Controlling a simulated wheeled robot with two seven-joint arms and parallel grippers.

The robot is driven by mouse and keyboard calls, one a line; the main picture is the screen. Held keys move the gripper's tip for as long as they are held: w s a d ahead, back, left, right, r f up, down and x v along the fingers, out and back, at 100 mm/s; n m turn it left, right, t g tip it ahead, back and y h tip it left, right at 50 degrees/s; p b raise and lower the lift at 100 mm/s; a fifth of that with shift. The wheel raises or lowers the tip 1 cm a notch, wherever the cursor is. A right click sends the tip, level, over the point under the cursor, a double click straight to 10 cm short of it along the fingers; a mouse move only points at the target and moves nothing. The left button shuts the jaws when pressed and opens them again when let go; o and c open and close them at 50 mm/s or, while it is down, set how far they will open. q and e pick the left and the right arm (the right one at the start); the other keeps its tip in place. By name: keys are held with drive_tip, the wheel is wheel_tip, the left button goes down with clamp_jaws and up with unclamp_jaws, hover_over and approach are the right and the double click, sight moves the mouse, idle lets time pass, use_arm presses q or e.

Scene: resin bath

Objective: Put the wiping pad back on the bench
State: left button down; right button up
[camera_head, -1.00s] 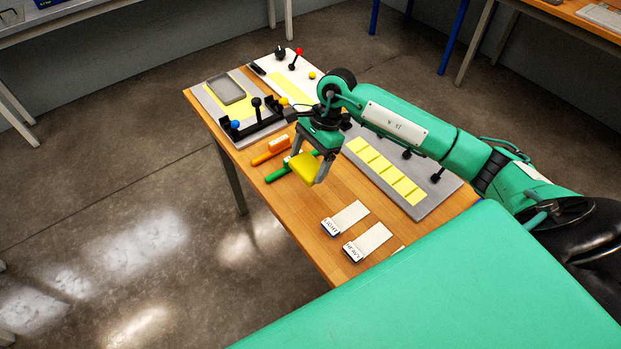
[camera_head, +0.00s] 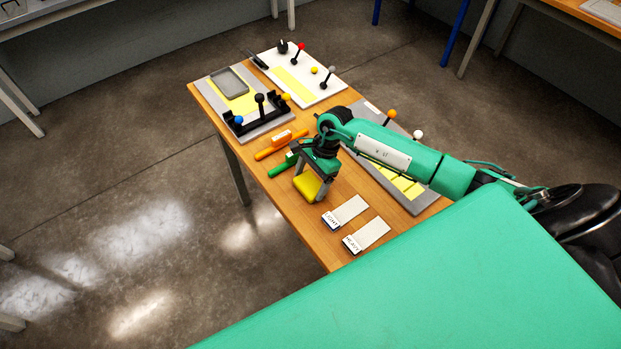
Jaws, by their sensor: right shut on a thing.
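The wiping pad (camera_head: 308,187) is a yellow block. My right gripper (camera_head: 311,190) is shut on it, with a grey finger on each side. The gripper points down over the front-left part of the wooden bench (camera_head: 350,184). The pad is at or just above the bench top; I cannot tell whether it touches. My left gripper is not in view.
A green-handled tool (camera_head: 282,167) lies close beside the gripper, with an orange one (camera_head: 274,149) beyond it. Two tags marked LIGHT (camera_head: 347,211) and HEAVY (camera_head: 368,234) lie nearer me. Panels with knobs and levers fill the back and right.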

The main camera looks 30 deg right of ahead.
drive_tip(key=shift+f, duration=0.2)
drive_tip(key=o, duration=0.8)
drive_tip(key=shift+r, duration=0.3)
drive_tip(key=shift+d+r+b, duration=0.2)
drive_tip(key=shift+b, duration=0.1)
drive_tip(key=b+v, duration=0.4)
drive_tip(key=v, duration=0.7)
drive_tip(key=shift+r+b, duration=0.25)
drive_tip(key=shift+b, duration=0.05)
drive_tip(key=shift+a+f, duration=0.1)
